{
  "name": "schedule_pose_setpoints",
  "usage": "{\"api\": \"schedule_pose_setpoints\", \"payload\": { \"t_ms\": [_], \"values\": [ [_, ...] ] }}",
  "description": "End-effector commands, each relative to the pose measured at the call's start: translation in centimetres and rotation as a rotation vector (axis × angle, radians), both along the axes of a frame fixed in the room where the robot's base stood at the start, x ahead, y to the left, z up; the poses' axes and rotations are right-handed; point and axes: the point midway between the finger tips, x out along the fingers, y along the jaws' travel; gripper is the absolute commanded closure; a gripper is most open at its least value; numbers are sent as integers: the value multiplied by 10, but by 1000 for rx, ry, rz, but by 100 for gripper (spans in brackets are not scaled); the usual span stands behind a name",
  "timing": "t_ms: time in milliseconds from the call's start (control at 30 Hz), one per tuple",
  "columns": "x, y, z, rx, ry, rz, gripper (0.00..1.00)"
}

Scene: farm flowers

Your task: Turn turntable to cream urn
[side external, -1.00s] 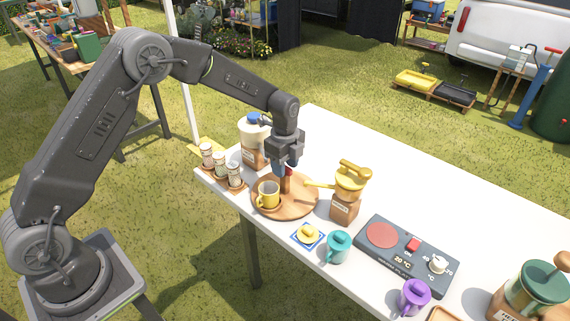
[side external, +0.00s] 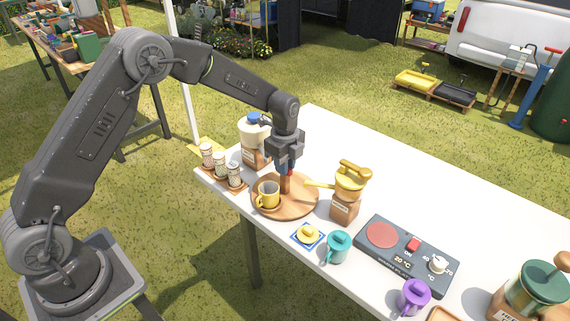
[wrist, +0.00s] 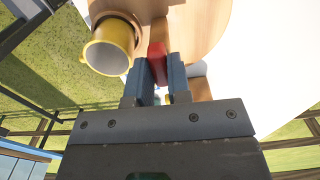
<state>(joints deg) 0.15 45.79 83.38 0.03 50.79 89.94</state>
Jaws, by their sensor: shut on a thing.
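The turntable (side external: 302,207) is a round wooden tray on the white table, with a wooden post (side external: 285,186) near its middle. A yellow cup (side external: 268,193) stands on it, on the near left side. My gripper (side external: 288,168) points down over the post. In the wrist view its blue fingers (wrist: 160,72) are closed around a red piece (wrist: 157,49) at the top of the post. A pale jar with a blue top (side external: 254,145), possibly the cream urn, stands behind the turntable to the left, partly hidden by my arm.
Several small jars (side external: 220,166) stand left of the turntable. A yellow-topped grinder-like device (side external: 347,190) stands close on its right, its spout reaching toward the post. A blue coaster (side external: 308,236), teal mug (side external: 338,247), hot plate (side external: 407,254) and purple mug (side external: 413,296) lie nearer.

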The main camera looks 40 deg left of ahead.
Motion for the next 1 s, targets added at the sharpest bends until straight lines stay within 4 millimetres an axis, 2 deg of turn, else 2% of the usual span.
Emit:
{"api": "schedule_pose_setpoints", "payload": {
  "t_ms": [367,1000],
  "values": [
    [0,0,1,0,-1,-83,100],
    [0,0,1,-1,0,-396,100]
  ]
}}
